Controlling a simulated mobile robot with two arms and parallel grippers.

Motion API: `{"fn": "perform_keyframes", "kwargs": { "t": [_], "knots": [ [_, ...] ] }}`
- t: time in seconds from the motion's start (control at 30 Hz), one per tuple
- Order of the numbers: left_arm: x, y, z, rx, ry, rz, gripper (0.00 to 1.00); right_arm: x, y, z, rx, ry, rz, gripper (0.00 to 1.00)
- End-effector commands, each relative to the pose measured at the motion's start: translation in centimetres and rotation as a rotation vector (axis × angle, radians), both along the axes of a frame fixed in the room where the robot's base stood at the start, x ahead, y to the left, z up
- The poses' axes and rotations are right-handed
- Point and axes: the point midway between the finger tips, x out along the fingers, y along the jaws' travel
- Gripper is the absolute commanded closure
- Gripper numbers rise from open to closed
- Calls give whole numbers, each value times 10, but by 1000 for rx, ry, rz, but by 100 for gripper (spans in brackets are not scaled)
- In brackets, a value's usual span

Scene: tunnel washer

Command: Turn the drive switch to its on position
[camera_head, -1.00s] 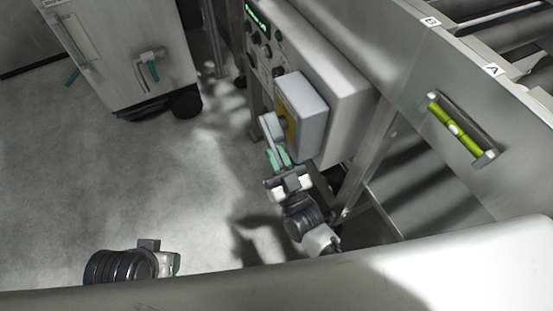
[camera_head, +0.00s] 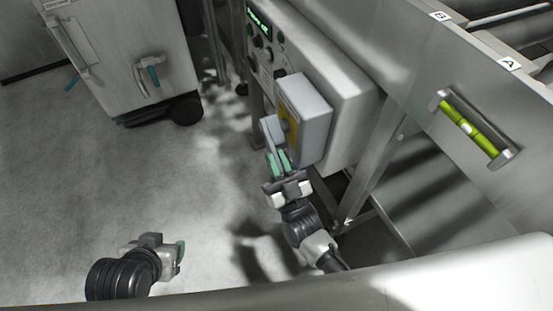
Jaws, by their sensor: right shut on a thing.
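The drive switch is a grey box (camera_head: 306,110) with a yellow plate (camera_head: 289,122) on its left face. It is mounted on the side of a machine cabinet. A grey handle (camera_head: 270,128) sticks out from the yellow plate. My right gripper (camera_head: 278,160), with teal fingertips, is at the lower end of the handle and shut on it. The fingers partly hide the handle, and its exact angle is hard to read. My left gripper (camera_head: 180,256) is low at the left, over the floor and away from the switch. Its jaw opening cannot be made out.
A control panel (camera_head: 264,45) with a green display and several knobs is behind the switch box. A white cabinet (camera_head: 125,60) on wheels stands at upper left. The floor (camera_head: 100,180) between is clear.

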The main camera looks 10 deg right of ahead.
Motion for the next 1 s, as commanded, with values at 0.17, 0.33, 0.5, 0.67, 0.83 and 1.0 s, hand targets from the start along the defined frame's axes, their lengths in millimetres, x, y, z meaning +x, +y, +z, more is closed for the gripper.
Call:
{"fn": "perform_keyframes", "kwargs": {
  "t": [0.17, 0.33, 0.5, 0.67, 0.83, 1.0],
  "knots": [
    [0, 0, 0, 0, 0, 0, 49, -1, 0, -2, -2, 4, 1, 86],
    [0, 0, 0, 0, 0, 0, 49, 0, 0, -1, -1, 3, 1, 62],
    [0, 0, 0, 0, 0, 0, 49, 0, 0, -1, -1, 2, 0, 62],
    [0, 0, 0, 0, 1, 0, 49, -4, -1, -4, -1, 4, 0, 62],
    [-1, 0, 0, 2, 10, 0, 49, -24, -8, -19, -3, 6, 0, 62],
    [-3, 1, -1, 5, 24, 2, 49, -51, -16, -40, -3, 8, 1, 62]
  ]
}}
